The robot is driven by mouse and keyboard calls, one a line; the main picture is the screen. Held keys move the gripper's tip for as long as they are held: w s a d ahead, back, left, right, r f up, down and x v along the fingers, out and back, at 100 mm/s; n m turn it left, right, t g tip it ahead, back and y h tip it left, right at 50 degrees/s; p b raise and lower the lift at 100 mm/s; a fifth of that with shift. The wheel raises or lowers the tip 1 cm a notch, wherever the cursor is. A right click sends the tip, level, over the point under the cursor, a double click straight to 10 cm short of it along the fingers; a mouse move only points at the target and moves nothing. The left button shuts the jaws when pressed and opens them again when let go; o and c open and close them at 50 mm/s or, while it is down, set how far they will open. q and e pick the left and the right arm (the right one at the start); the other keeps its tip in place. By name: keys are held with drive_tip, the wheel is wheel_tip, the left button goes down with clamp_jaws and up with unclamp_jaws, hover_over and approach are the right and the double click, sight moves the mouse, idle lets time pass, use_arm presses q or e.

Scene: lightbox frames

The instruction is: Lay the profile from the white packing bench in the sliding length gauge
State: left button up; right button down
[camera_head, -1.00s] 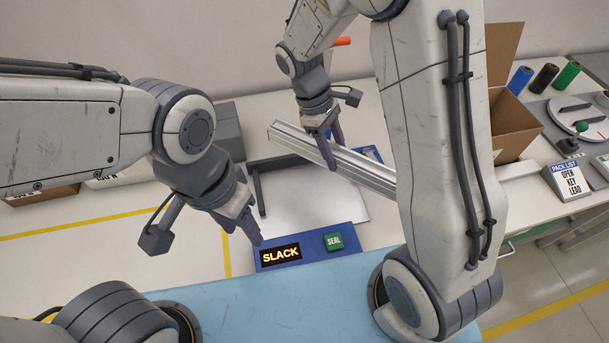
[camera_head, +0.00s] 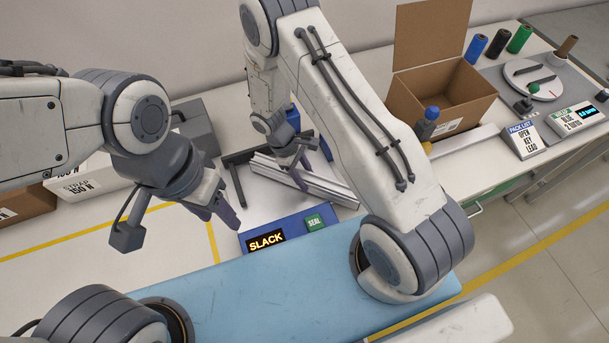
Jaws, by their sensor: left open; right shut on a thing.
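The profile (camera_head: 330,188) is a long silver grooved bar, in the middle of the head view. The sliding length gauge has a blue front panel (camera_head: 284,233) with a lit SLACK display and a green SEAL button, a pale plate behind and a dark angled bar (camera_head: 238,182). The profile is over the plate; I cannot tell whether it touches. My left gripper (camera_head: 222,212) is open and empty, left of the gauge's panel.
A grey box (camera_head: 195,125) and a STRAP carton (camera_head: 88,180) stand left.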

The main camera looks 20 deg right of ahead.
drive_tip(key=shift+f, duration=0.35)
drive_tip(key=shift+f, duration=0.15)
drive_tip(key=shift+c, duration=1.6)
unclamp_jaws()
